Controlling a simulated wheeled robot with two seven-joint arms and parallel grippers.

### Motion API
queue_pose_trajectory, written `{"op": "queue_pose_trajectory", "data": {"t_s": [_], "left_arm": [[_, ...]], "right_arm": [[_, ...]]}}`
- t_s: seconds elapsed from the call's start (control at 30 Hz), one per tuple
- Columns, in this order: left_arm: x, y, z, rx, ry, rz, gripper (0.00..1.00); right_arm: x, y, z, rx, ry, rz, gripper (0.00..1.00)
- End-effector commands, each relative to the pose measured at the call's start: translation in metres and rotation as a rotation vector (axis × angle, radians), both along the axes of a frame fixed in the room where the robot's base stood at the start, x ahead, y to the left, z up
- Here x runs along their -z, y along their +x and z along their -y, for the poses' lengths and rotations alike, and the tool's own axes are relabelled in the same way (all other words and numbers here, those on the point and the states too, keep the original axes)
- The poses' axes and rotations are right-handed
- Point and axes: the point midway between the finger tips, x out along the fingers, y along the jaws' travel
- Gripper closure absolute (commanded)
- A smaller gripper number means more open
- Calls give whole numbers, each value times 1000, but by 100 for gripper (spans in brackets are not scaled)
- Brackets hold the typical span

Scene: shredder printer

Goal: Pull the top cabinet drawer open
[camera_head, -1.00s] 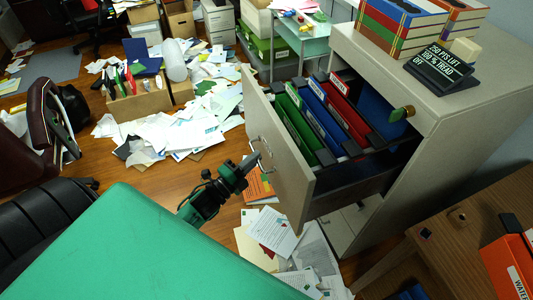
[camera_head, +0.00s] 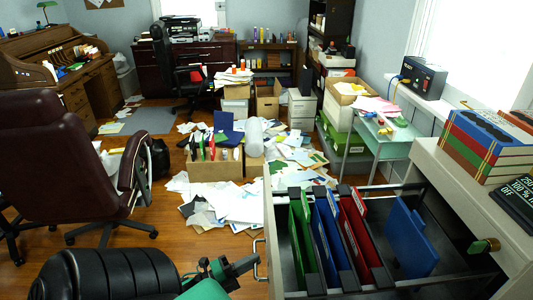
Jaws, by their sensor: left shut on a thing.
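The top cabinet drawer (camera_head: 272,230) stands well open, its front panel on the left and the grey cabinet (camera_head: 440,168) on the right. Inside hang green (camera_head: 303,240), blue (camera_head: 331,240) and red (camera_head: 360,240) folders, and a separate blue folder (camera_head: 410,240) further right. The drawer handle (camera_head: 258,260) is on the outer face of the front panel. My left gripper (camera_head: 246,265) is shut on this handle, coming from the left. The lower part of the drawer front is cut off by the picture's edge. My right gripper is not in view.
A black chair back (camera_head: 100,272) is at the lower left, with a maroon chair (camera_head: 60,165) behind it. Papers (camera_head: 230,205) and a cardboard box (camera_head: 215,168) cover the floor beyond the drawer. Books (camera_head: 485,145) stand on the cabinet top.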

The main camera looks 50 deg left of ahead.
Motion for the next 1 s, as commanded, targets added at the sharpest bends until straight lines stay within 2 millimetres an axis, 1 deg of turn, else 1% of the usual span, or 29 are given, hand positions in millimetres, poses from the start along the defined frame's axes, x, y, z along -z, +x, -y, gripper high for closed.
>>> {"op": "queue_pose_trajectory", "data": {"t_s": [0.1, 0.3, 0.77, 0.8, 0.87, 0.9, 1.0], "left_arm": [[1, -11, -8, -1, -1, -5, 100], [1, -20, -15, -2, 0, -3, 100], [2, -22, -17, -2, -1, -2, 100], [2, -22, -17, -2, -1, -2, 88], [1, -22, -17, -2, -1, -2, 76], [1, -22, -17, -2, -1, -2, 68], [1, -22, -17, -1, -1, -1, 68]], "right_arm": [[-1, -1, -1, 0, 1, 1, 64], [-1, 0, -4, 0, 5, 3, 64], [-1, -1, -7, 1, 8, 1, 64], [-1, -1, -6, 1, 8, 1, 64], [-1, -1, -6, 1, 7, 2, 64], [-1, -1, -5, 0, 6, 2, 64], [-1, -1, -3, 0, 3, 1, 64]]}}
